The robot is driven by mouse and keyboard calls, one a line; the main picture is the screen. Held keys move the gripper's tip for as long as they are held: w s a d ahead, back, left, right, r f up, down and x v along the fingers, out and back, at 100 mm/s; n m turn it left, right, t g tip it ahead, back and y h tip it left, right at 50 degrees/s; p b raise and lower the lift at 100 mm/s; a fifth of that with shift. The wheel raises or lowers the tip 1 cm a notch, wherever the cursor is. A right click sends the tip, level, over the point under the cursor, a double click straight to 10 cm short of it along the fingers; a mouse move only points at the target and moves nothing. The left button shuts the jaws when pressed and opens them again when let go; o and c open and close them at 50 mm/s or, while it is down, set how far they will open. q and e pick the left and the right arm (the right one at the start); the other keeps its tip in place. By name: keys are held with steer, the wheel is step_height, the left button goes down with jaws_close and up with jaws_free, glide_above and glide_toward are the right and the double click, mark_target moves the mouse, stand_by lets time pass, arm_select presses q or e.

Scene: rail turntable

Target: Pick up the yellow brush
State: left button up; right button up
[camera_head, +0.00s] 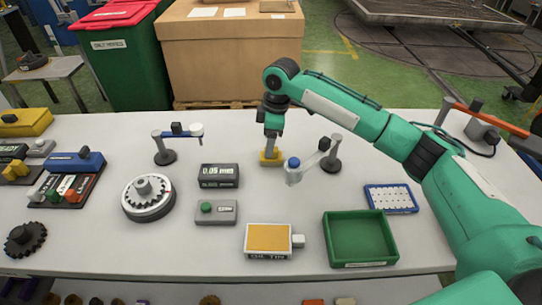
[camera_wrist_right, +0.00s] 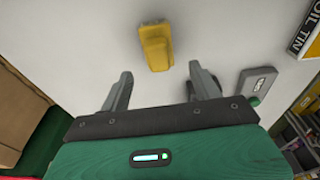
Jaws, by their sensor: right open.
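The yellow brush (camera_head: 271,158) lies on the white table near its back edge, a small yellow block with a raised part on top. It also shows in the right wrist view (camera_wrist_right: 155,46), ahead of the fingertips and roughly in line with the space between them. My right gripper (camera_head: 272,137) points down just above the brush and hides part of it. In the right wrist view its fingers (camera_wrist_right: 160,82) are spread apart with nothing between them. My left gripper is not in view.
A green tray (camera_head: 358,238), an oil tin (camera_head: 269,241), a gauge display (camera_head: 219,176) and a grey button box (camera_head: 216,211) stand in front of the brush. A stand with a blue-capped bottle (camera_head: 293,168) is close on its right. A cardboard box (camera_head: 232,58) stands behind the table.

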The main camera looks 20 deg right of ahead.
steer(key=f, duration=0.4)
steer(key=shift+d+f+p, duration=0.2)
steer(key=shift+f+p, duration=0.2)
steer(key=shift+a+f, duration=0.15)
steer(key=shift+f, duration=0.45)
steer(key=c, duration=1.1)
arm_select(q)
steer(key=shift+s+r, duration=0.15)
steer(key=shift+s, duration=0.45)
arm_select(e)
steer(key=shift+r, duration=0.1)
